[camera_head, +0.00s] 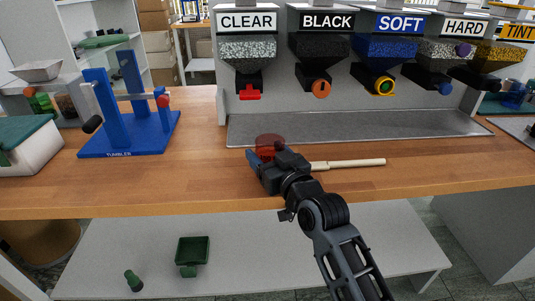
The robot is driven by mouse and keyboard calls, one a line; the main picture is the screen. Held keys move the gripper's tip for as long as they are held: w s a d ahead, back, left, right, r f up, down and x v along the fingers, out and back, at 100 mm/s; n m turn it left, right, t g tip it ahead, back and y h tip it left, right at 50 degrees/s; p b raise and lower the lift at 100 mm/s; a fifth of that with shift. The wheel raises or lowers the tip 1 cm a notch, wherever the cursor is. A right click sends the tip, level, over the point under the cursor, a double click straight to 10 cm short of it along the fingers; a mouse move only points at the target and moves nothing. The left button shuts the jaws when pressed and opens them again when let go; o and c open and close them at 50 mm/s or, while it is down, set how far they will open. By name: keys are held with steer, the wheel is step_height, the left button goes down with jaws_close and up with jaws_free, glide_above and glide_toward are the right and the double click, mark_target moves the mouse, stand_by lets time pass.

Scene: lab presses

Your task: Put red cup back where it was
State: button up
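The red cup (269,140) is translucent and shows at the front of the wooden bench, just beyond my gripper. Its lower part is hidden by the gripper. My gripper (262,157) reaches from the lower right, with its fingers at the near side of the cup. The fingers overlap the cup in this view. I cannot tell whether they are closed on it, or whether the cup stands on the wood or is lifted.
A pale wooden rod (348,163) lies right of my gripper. Behind is a grey tray (350,129) below labelled dispensers, CLEAR (247,50) nearest the cup. A blue tumbler stand (128,140) is at left. A green bin (192,252) sits on the lower shelf.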

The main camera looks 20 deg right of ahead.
steer(key=shift+f, duration=0.1)
steer(key=o, duration=1.6)
steer(key=shift+r, duration=0.2)
steer(key=s+d, duration=0.1)
steer(key=s, duration=1.1)
steer(key=shift+b, duration=0.35)
